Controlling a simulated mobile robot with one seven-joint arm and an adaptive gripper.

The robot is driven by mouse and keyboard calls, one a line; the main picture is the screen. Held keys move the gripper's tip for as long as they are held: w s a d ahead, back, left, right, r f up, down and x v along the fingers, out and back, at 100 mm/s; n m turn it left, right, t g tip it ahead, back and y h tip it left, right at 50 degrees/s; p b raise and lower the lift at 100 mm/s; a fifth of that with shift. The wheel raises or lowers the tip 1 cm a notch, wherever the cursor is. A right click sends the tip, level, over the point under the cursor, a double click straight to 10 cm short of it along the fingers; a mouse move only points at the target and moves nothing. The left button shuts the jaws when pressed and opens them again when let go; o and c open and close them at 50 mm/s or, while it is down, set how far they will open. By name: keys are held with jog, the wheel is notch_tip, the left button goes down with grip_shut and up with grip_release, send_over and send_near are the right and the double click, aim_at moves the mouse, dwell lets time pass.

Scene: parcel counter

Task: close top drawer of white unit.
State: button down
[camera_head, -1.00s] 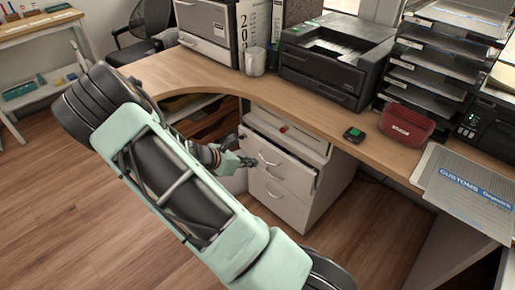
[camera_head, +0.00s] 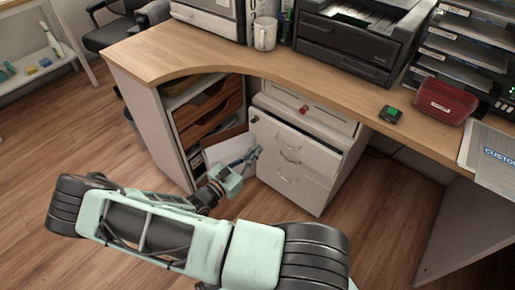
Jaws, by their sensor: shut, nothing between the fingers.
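The white drawer unit (camera_head: 318,185) stands under the desk, its front facing left and toward me. Its top drawer (camera_head: 275,130) sticks out a little; a dark gap shows along its upper edge, below the fixed top panel with a red spot (camera_head: 304,109). Several curved handles show on the fronts. My gripper (camera_head: 252,155) is shut and empty, in front of the left part of the drawer fronts, with its fingertips close to them. I cannot tell whether it touches. My arm crosses the lower left of the view.
The wooden desktop (camera_head: 240,66) overhangs the unit and carries a mug (camera_head: 265,33), a black printer (camera_head: 350,45), a red case (camera_head: 440,101) and a small green-screened device (camera_head: 391,114). Open shelves (camera_head: 205,115) stand left of the unit.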

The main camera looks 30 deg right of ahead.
aim_at(281, 128)
jog(key=b+x, duration=0.2)
jog(key=x, duration=0.8)
jog(key=shift+d+f+b, duration=0.15)
jog(key=shift+d+b, duration=0.25)
jog(key=shift+w+d, duration=0.25)
jog(key=shift+d, duration=0.1)
jog(key=shift+w+d, duration=0.1)
jog(key=shift+d, duration=0.15)
jog(key=shift+p+x, duration=0.65)
jog(key=shift+x, duration=0.4)
